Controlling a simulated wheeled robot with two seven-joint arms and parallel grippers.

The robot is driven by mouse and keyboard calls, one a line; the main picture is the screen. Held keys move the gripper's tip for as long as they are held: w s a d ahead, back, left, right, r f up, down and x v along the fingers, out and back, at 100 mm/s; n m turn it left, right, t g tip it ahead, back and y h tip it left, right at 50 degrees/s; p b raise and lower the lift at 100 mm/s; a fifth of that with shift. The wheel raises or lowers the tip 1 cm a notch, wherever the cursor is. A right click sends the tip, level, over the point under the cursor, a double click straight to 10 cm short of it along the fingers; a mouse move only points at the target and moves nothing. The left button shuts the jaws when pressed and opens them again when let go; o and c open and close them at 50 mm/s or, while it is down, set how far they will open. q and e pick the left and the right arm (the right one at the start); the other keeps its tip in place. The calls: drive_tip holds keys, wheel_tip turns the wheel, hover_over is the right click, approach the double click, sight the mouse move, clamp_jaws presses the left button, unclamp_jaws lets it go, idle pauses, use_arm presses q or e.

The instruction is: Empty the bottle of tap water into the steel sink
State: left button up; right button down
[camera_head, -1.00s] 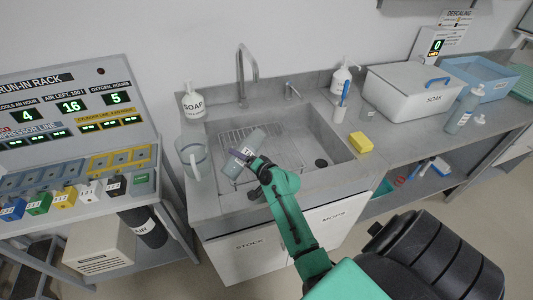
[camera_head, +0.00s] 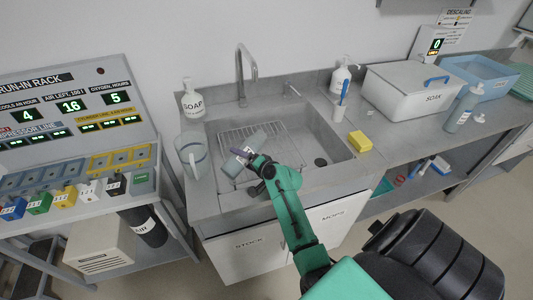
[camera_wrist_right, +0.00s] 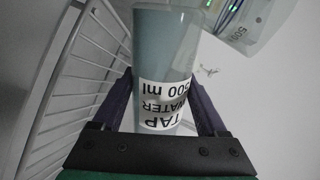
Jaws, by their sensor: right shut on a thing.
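My right gripper (camera_head: 250,163) is over the steel sink (camera_head: 318,141), shut on the bottle of tap water (camera_head: 256,141). The bottle is tilted far over, nearly lying, above the wire rack (camera_head: 285,150) in the sink. In the right wrist view the bottle (camera_wrist_right: 165,50) stands between the two fingers, with its upside-down label reading "TAP WATER 500 ml". Its mouth is hard to make out, and I cannot tell whether water is flowing. A dark drain (camera_head: 321,162) shows at the sink's right. My left gripper does not show.
A clear jug (camera_head: 193,158) stands on the counter left of the sink, with a soap bottle (camera_head: 192,103) behind it. The tap (camera_head: 243,70) rises at the back. A yellow sponge (camera_head: 359,142) and a white SOAK box (camera_head: 420,92) are to the right.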

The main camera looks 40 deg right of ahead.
drive_tip(key=shift+w+f, duration=0.1)
drive_tip(key=shift+w, duration=0.1)
drive_tip(key=shift+s+d+f+m, duration=0.1)
drive_tip(key=shift+s+d+m, duration=0.1)
drive_tip(key=shift+d+m, duration=0.1)
drive_tip(key=shift+w+f+b, duration=0.2)
drive_tip(key=shift+w+b, duration=0.05)
drive_tip(key=shift+b, duration=0.05)
drive_tip(key=shift+r, duration=0.1)
drive_tip(key=shift+s, duration=0.2)
drive_tip(key=shift+w+m+y, duration=0.15)
drive_tip(key=shift+m+y, duration=0.15)
drive_tip(key=shift+d+r+p, duration=0.1)
drive_tip(key=shift+p, duration=0.2)
idle(0.4)
